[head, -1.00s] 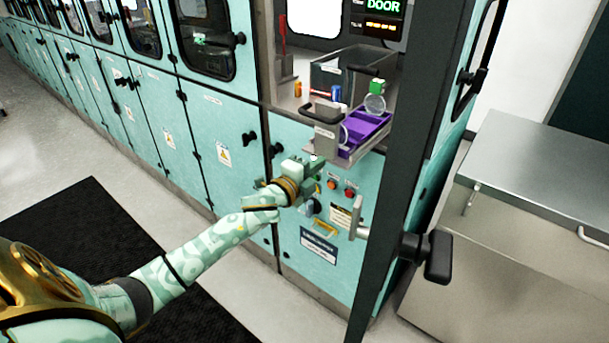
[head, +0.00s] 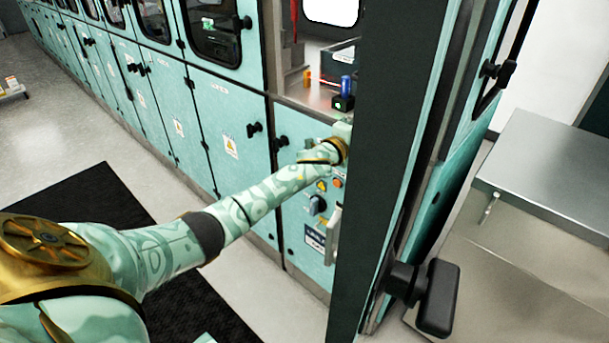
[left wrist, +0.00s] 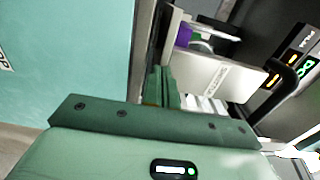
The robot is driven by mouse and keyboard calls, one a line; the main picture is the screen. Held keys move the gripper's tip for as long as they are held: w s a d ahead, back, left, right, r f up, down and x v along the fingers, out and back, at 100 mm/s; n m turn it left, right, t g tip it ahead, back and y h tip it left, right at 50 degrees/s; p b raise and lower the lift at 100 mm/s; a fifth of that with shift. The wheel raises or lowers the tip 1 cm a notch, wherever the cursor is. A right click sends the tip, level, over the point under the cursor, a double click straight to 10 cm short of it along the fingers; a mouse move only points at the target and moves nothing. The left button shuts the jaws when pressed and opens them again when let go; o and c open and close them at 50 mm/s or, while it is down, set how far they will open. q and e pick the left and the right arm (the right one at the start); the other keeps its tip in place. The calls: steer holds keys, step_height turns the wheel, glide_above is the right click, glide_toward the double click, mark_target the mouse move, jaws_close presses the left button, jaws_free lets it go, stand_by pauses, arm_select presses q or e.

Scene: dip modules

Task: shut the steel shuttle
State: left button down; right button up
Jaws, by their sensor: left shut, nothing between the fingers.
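The steel shuttle (left wrist: 222,84) shows in the left wrist view as a pale plate with a label, a black handle (left wrist: 283,76) and some purple insert (left wrist: 184,36) behind. It is hidden behind the dark door edge in the head view, so how far out it stands is unclear. My left gripper (left wrist: 165,85) has its green fingers shut and empty, close beside the plate's left end; whether they touch it I cannot tell. In the head view my left wrist reaches the cabinet front, its fingers hidden. My right gripper is not in view.
The dark door edge (head: 395,130) stands upright just right of my left wrist. Knobs and buttons (head: 318,205) and a lever handle (head: 333,236) sit on the panel below. Inside the opening stand a grey bin (head: 335,68) and small bottles. A steel bench (head: 555,165) is at right.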

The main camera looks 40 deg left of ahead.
arm_select(q)
steer(key=shift+w+d+b, duration=0.15)
steer(key=shift+w+b, duration=0.35)
steer(key=shift+w, duration=1.05)
